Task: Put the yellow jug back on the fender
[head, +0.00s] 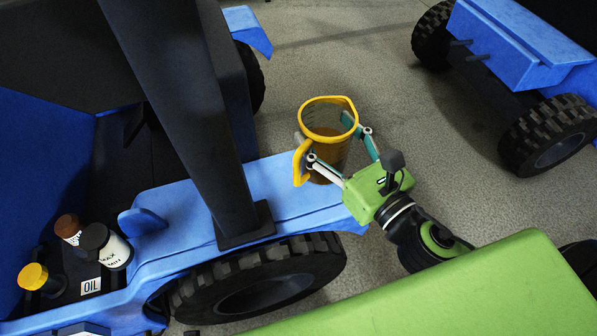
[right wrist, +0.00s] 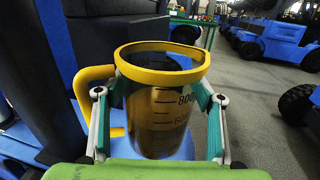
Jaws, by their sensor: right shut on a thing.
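The yellow jug (head: 328,150) has a clear, marked body with amber liquid inside, and a yellow rim and handle. It stands upright over the far right end of the blue fender (head: 290,190). I cannot tell whether its base touches the fender. My right gripper (head: 327,132) is shut on the jug, with one finger on each side of its body. In the right wrist view, the jug (right wrist: 160,115) sits between the two fingers (right wrist: 161,95), with its handle to the left. My left gripper is not in view.
A dark post (head: 195,110) rises from the fender left of the jug. Several bottles, including a yellow-capped one (head: 35,278), stand in a tray by an OIL label (head: 91,286). Another blue vehicle (head: 520,45) stands at the upper right. The grey floor (head: 340,50) between is clear.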

